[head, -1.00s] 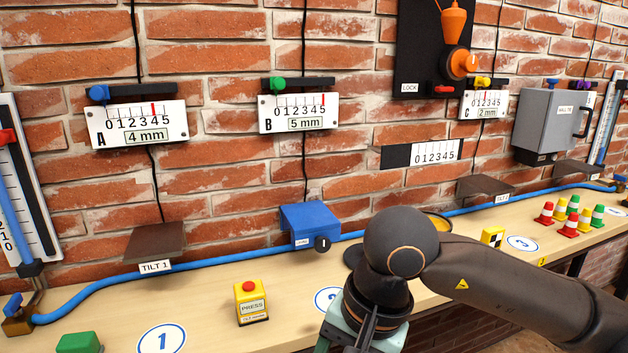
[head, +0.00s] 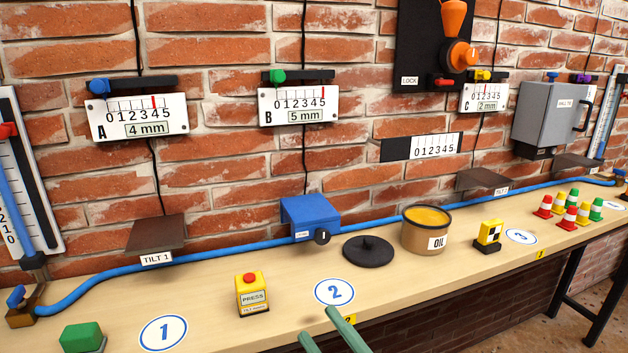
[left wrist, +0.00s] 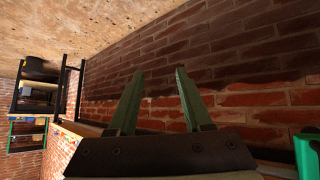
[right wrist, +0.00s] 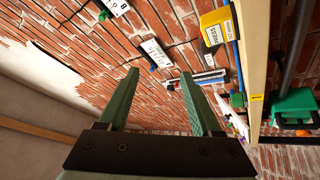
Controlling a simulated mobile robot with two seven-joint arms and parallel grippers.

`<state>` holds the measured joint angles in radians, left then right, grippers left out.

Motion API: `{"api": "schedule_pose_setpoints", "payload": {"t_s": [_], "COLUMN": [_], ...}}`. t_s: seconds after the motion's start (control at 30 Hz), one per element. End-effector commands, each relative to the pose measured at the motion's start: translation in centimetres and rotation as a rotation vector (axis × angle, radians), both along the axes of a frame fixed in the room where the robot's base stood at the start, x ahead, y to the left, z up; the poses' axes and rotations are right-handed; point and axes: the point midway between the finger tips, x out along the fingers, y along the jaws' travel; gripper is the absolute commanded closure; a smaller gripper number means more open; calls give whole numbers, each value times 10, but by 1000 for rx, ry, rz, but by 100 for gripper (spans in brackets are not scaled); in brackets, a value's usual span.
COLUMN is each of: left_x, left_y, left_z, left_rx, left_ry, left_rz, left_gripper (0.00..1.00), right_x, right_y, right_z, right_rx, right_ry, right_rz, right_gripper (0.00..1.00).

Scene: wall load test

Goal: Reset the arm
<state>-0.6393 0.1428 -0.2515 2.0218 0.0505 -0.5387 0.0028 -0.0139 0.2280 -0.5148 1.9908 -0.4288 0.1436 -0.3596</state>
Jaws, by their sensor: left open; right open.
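My right gripper (head: 324,334) shows at the bottom edge of the head view as two green fingers, below the table's front edge near the circle marked 2. In the right wrist view its fingers (right wrist: 158,90) are apart with nothing between them. My left gripper is outside the head view. In the left wrist view its green fingers (left wrist: 156,90) are apart and empty, with brick wall behind them. Neither gripper touches anything that I can see.
The wooden bench holds a yellow PRESS button box (head: 252,294), a blue box (head: 310,218), a black lid (head: 368,251), an open OIL tin (head: 425,232), a yellow-and-black marker block (head: 488,235) and several small cones (head: 570,213). A blue hose (head: 220,249) runs along the wall.

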Motion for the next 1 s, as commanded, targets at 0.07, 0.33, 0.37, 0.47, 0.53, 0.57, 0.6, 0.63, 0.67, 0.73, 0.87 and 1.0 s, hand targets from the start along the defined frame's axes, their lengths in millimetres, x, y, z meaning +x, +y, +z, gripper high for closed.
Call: {"api": "schedule_pose_setpoints", "payload": {"t_s": [0.07, 0.33, 0.37, 0.47, 0.53, 0.57, 0.6, 0.63, 0.67, 0.73, 0.87, 1.0], "left_x": [0, 0, 1, 2, 2, 3, 3, 4, 5, 7, 2, -12], "left_y": [0, 0, 0, 0, 0, 0, 1, 2, 4, 8, 21, 31], "left_z": [0, 0, 0, 1, 1, 17, 32, 41, 50, 71, 92, 100], "left_rx": [0, 0, 0, 0, 0, 0, 3, 5, 4, 6, 24, 37], "left_ry": [0, -1, -1, -3, -5, -7, -5, -9, -19, -37, -31, -9], "left_rz": [0, -1, -1, 0, -1, -1, 1, 4, 8, 17, 40, 58], "left_gripper": [50, 50, 50, 50, 50, 50, 50, 50, 50, 50, 50, 50], "right_x": [3, -61, -73, -117, -151, -153, -150, -150, -151, -153, -157, -161], "right_y": [-26, -91, -96, -111, -119, -120, -123, -124, -126, -131, -140, -147], "right_z": [-59, -234, -249, -295, -321, -308, -290, -283, -278, -263, -238, -221], "right_rx": [96, 376, 401, 483, 540, 549, 547, 548, 548, 550, 554, 558], "right_ry": [280, 1049, 1119, 1339, 1483, 1492, 1476, 1472, 1470, 1465, 1456, 1448], "right_rz": [-68, -293, -319, -400, -458, -465, -466, -469, -475, -487, -507, -524], "right_gripper": [34, 34, 34, 34, 34, 34, 34, 34, 34, 34, 34, 34]}}
